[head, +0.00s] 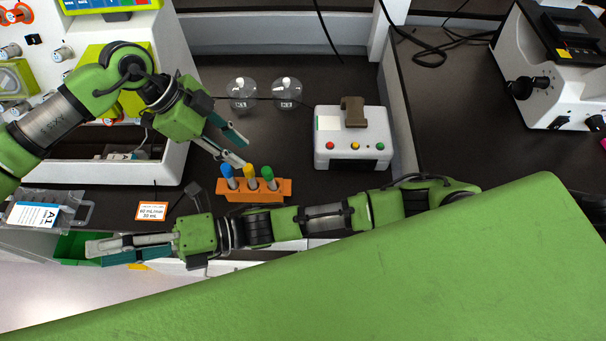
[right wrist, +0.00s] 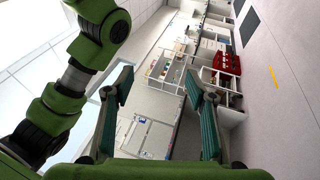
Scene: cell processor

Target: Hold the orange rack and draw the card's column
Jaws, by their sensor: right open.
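The orange rack (head: 240,195) stands on the dark bench and holds three upright columns: a blue-capped one (head: 228,176), a yellow-capped one (head: 249,177) and a green-capped one (head: 268,177). A small orange-edged card (head: 152,211) reading about 60 mL/min, 30 mL lies left of the rack. My left gripper (head: 243,153) is open, its fingers apart just above and behind the columns; nothing shows between them. My right gripper (head: 95,252) is open at the lower left, away from the rack; in the right wrist view its spread fingers (right wrist: 158,78) hold nothing.
A clear tray (head: 78,212) with an A1 label lies at the bench's left front. Two clear round flasks (head: 287,92) and a white box with coloured buttons (head: 353,138) stand behind the rack. A white machine (head: 170,60) is at left. My right arm crosses in front of the rack.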

